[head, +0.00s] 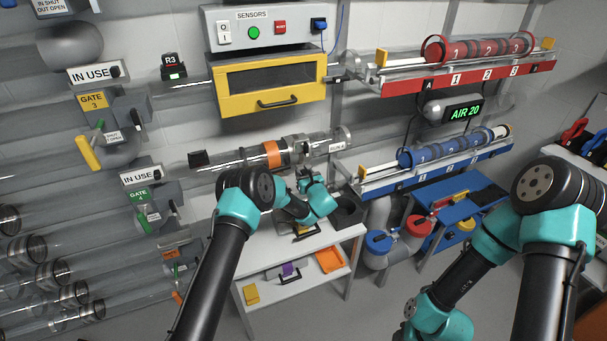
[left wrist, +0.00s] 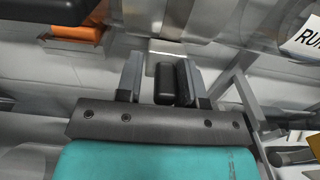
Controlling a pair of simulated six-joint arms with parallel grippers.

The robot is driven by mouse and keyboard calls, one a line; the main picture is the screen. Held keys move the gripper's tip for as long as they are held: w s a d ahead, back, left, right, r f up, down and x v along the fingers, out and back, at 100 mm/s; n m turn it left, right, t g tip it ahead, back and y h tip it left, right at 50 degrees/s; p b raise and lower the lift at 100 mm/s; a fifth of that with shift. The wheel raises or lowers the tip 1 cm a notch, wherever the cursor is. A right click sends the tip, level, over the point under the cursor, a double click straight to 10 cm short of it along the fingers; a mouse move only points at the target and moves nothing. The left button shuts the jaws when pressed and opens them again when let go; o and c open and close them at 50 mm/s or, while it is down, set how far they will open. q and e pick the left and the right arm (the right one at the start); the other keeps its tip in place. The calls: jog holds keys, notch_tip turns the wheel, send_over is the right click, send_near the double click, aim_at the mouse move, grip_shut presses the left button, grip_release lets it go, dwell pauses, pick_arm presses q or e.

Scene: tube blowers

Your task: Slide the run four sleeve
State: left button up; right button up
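The run four line is a clear tube (head: 235,158) running across the middle of the head view, with an orange band (head: 272,154) on it. A clear sleeve section with grey collars (head: 300,148) sits right of the band, near a small run label (head: 337,146). My left gripper (head: 312,180) is just below this section. In the left wrist view its fingers (left wrist: 160,80) stand apart on either side of a black grip (left wrist: 165,84), with a gap visible at the left finger. The orange band also shows there (left wrist: 78,32). My right gripper's fingers are not visible.
A white shelf table (head: 335,238) stands below, with an orange tray (head: 330,260). A yellow drawer (head: 268,88) is above the tube. Red (head: 470,76) and blue (head: 440,160) racks are at right. Gate valves (head: 98,103) and glass tubes crowd the left.

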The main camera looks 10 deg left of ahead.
pick_arm(q)
jog(key=shift+o, duration=1)
jog(key=shift+d, duration=0.1)
jog(key=shift+s+d, duration=0.15)
jog(key=v, duration=1.7)
